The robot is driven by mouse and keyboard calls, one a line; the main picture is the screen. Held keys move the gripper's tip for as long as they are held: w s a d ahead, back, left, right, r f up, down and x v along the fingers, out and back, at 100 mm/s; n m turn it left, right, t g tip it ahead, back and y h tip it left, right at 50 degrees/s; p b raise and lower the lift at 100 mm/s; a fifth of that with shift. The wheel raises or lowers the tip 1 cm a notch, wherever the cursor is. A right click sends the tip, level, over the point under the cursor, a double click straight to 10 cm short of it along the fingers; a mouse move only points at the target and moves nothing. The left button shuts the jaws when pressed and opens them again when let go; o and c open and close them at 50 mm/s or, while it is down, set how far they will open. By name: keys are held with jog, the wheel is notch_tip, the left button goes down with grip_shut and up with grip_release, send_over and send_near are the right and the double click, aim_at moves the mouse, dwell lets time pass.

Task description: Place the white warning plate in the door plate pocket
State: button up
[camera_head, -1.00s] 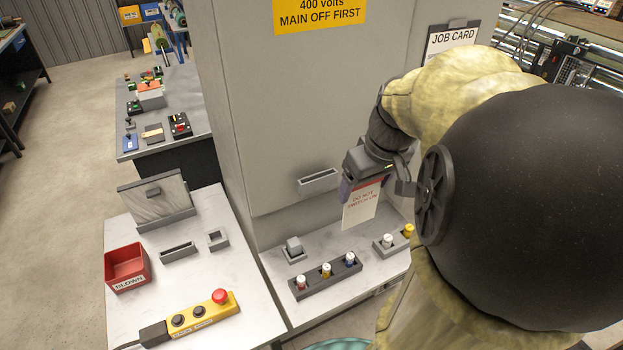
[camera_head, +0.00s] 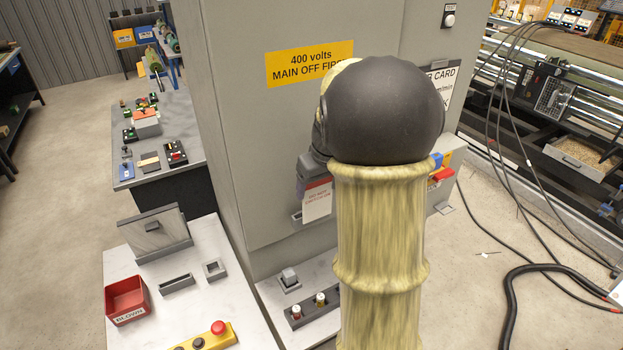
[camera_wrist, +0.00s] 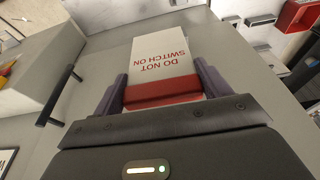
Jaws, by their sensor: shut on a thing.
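The white warning plate (camera_head: 318,206) has a red band and red "DO NOT SWITCH ON" lettering. My gripper (camera_head: 312,184) is shut on its red-band end, and the white end hangs downward in front of the grey cabinet door. In the wrist view the plate (camera_wrist: 160,55) sits between both fingers of my gripper (camera_wrist: 162,88), its white end pointing away from the palm. The door plate pocket (camera_head: 296,217) shows only as a small dark piece at the plate's left edge. The rest is hidden, and I cannot tell whether the plate touches it.
The grey cabinet door (camera_head: 250,150) carries a yellow 400 volts sign (camera_head: 309,65). Below stands a shelf with a grey block (camera_head: 289,279) and a fuse rack (camera_head: 305,313). The left bench holds a red bin (camera_head: 126,300) and a yellow switch box (camera_head: 205,338). My arm hides the right part.

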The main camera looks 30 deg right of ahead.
jog(key=shift+w+p, duration=0.35)
jog(key=shift+w, duration=0.9)
jog(key=p+x, duration=0.2)
jog(key=x, duration=0.1)
jog(key=shift+f, duration=0.35)
